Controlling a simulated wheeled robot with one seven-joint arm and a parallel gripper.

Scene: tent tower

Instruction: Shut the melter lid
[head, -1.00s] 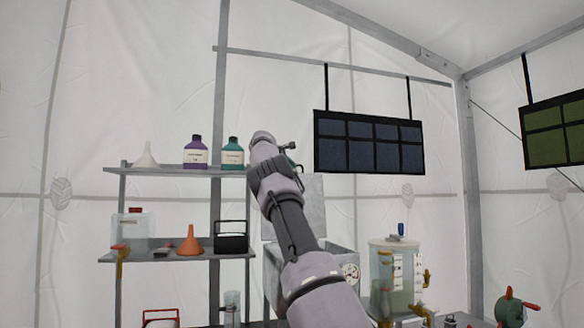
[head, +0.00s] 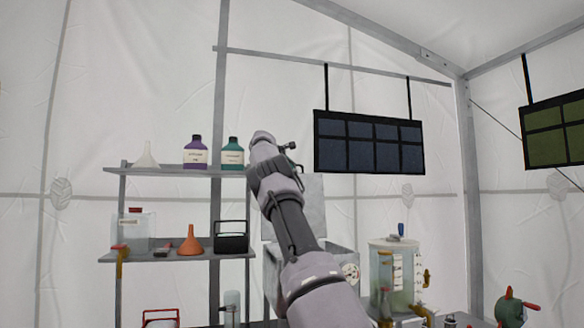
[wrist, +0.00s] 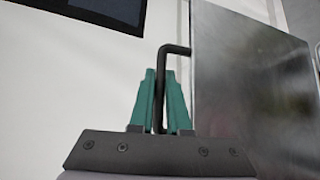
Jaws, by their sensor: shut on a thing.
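The melter lid (wrist: 250,85) is a flat grey metal plate at the right of the wrist view. In the head view the lid (head: 309,205) stands raised behind my arm, above the grey box of the melter (head: 341,262). A dark bent bar, the lid's handle (wrist: 176,49), sticks out beside the plate. My gripper (wrist: 161,78) has green fingers on either side of this handle and is shut on it. In the head view my arm hides the gripper's fingers and part of the melter.
A shelf rack (head: 180,257) with bottles, funnels and a black box stands left of my arm. A clear tank with taps (head: 395,275) stands close to the melter's right. A dark panel (head: 369,143) hangs above right.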

